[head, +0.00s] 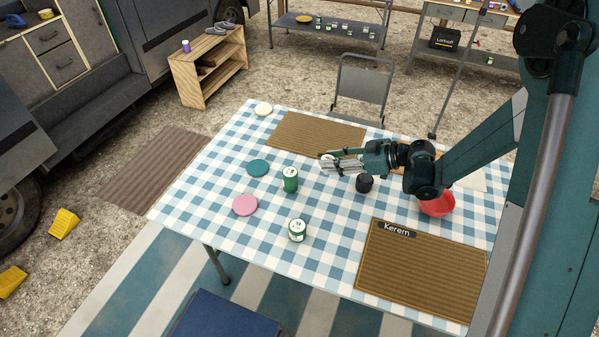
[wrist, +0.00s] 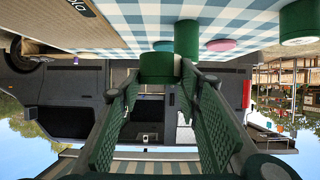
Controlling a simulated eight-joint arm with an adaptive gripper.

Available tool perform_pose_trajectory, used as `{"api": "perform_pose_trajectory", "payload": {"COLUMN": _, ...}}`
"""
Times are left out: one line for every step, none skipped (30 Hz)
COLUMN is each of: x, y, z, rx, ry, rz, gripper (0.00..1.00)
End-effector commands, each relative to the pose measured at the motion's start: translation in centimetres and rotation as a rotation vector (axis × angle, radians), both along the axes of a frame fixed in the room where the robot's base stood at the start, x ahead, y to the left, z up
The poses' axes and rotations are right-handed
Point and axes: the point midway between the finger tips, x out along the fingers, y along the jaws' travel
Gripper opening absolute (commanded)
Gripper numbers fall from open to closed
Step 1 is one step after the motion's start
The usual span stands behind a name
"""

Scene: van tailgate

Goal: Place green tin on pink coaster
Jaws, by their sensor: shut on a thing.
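My gripper (head: 328,162) is over the middle of the table, pointing left. In the wrist view, which is upside down, its two green fingers (wrist: 160,80) are shut on a green tin (wrist: 160,67) at their tips. In the head view the fingers mostly hide that tin. The pink coaster (head: 245,205) lies bare on the table, left of and nearer than my gripper; it also shows in the wrist view (wrist: 221,45). Two other green tins stand on the table, one (head: 290,185) right of the coaster and one with a pale lid (head: 297,231) nearer the front.
A teal coaster (head: 258,168) and a white coaster (head: 264,109) lie on the checked table (head: 205,190). A dark pot (head: 364,184) stands below my arm, and a red bowl (head: 438,204) farther right. Brown mats (head: 420,275) cover parts of the table. The front left is clear.

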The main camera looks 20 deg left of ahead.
Motion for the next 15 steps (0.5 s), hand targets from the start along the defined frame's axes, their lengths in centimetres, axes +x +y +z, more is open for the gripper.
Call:
{"api": "perform_pose_trajectory", "payload": {"x": 0.0, "y": 0.0, "z": 0.0, "rx": 0.0, "ry": 0.0, "rz": 0.0, "gripper": 0.22}}
{"api": "perform_pose_trajectory", "payload": {"x": 0.0, "y": 0.0, "z": 0.0, "rx": 0.0, "ry": 0.0, "rz": 0.0, "gripper": 0.22}}
{"api": "perform_pose_trajectory", "payload": {"x": 0.0, "y": 0.1, "z": 0.0, "rx": 0.0, "ry": 0.0, "rz": 0.0, "gripper": 0.22}}
{"api": "perform_pose_trajectory", "payload": {"x": -0.1, "y": 0.1, "z": 0.0, "rx": 0.0, "ry": 0.0, "rz": 0.001, "gripper": 0.22}}
{"api": "perform_pose_trajectory", "payload": {"x": -0.1, "y": 0.2, "z": 0.0, "rx": 0.0, "ry": 0.0, "rz": 0.001, "gripper": 0.22}}
{"api": "perform_pose_trajectory", "payload": {"x": -0.2, "y": 0.4, "z": 0.0, "rx": 0.0, "ry": 0.0, "rz": 0.001, "gripper": 0.22}}
{"api": "perform_pose_trajectory", "payload": {"x": -0.3, "y": 0.6, "z": 0.0, "rx": -0.001, "ry": 0.0, "rz": 0.002, "gripper": 0.22}}
{"api": "perform_pose_trajectory", "payload": {"x": -0.4, "y": 0.8, "z": 0.0, "rx": -0.001, "ry": 0.0, "rz": 0.003, "gripper": 0.22}}
{"api": "perform_pose_trajectory", "payload": {"x": -0.6, "y": 1.1, "z": 0.0, "rx": -0.001, "ry": 0.0, "rz": 0.004, "gripper": 0.22}}
{"api": "perform_pose_trajectory", "payload": {"x": -0.8, "y": 1.4, "z": 0.1, "rx": -0.001, "ry": 0.0, "rz": 0.005, "gripper": 0.22}}
{"api": "perform_pose_trajectory", "payload": {"x": -1.0, "y": 1.8, "z": 0.1, "rx": -0.002, "ry": 0.001, "rz": 0.006, "gripper": 0.22}}
{"api": "perform_pose_trajectory", "payload": {"x": -1.2, "y": 2.2, "z": 0.1, "rx": -0.002, "ry": 0.001, "rz": 0.007, "gripper": 0.22}}
{"api": "perform_pose_trajectory", "payload": {"x": -1.5, "y": 2.6, "z": 0.1, "rx": -0.003, "ry": 0.001, "rz": 0.007, "gripper": 0.22}}
{"api": "perform_pose_trajectory", "payload": {"x": -1.7, "y": 3.1, "z": 0.1, "rx": -0.003, "ry": 0.002, "rz": 0.008, "gripper": 0.22}}
{"api": "perform_pose_trajectory", "payload": {"x": -2.1, "y": 3.7, "z": 0.2, "rx": -0.004, "ry": 0.002, "rz": 0.011, "gripper": 0.22}}
